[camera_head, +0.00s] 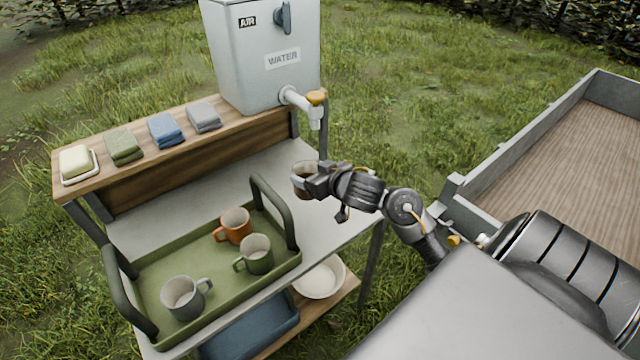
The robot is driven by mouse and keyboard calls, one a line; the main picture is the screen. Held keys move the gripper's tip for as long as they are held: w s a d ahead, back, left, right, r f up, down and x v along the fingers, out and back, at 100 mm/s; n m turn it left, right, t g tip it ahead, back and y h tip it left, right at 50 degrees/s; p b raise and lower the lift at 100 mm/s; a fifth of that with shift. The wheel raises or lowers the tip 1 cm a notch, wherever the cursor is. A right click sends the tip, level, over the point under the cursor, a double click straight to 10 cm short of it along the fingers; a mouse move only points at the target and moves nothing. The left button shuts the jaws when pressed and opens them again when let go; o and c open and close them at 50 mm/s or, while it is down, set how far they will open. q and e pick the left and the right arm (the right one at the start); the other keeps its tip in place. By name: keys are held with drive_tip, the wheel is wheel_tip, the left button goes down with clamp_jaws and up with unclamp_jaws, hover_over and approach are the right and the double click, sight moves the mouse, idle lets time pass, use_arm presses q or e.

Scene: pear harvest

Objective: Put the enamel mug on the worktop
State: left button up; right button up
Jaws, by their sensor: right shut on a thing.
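A mug (304,171) with a pale rim and a brownish inside is in the jaws of my right gripper (311,183), which is shut on it. The gripper hides much of its side. It is over the right part of the grey worktop (272,165), below and slightly left of the tank's tap. I cannot tell whether its base touches the worktop. An orange mug (235,226), a green mug (257,254) and a grey mug (184,298) stand in a green tray. My left gripper is not in view.
The green tray (160,260) with two raised handles fills the worktop's front left. A water tank (262,60) with a tap (313,108) stands behind. Folded cloths (165,130) and soap (76,160) lie on the back shelf. A white bowl (319,281) sits below. A trailer bed (580,150) is right.

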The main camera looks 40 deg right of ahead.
drive_tip(key=w+d+f, duration=0.2)
drive_tip(key=f, duration=0.1)
drive_tip(key=w+d+f, duration=0.2)
drive_tip(key=d+f, duration=0.1)
drive_tip(key=f, duration=0.1)
drive_tip(key=w+d+f, duration=0.2)
drive_tip(key=f, duration=0.2)
drive_tip(key=shift+d, duration=0.35)
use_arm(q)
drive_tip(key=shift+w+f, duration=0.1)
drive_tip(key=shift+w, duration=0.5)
use_arm(e)
drive_tip(key=shift+f, duration=0.1)
drive_tip(key=shift+f, duration=0.15)
drive_tip(key=o, duration=1.4)
drive_tip(key=shift+c, duration=0.2)
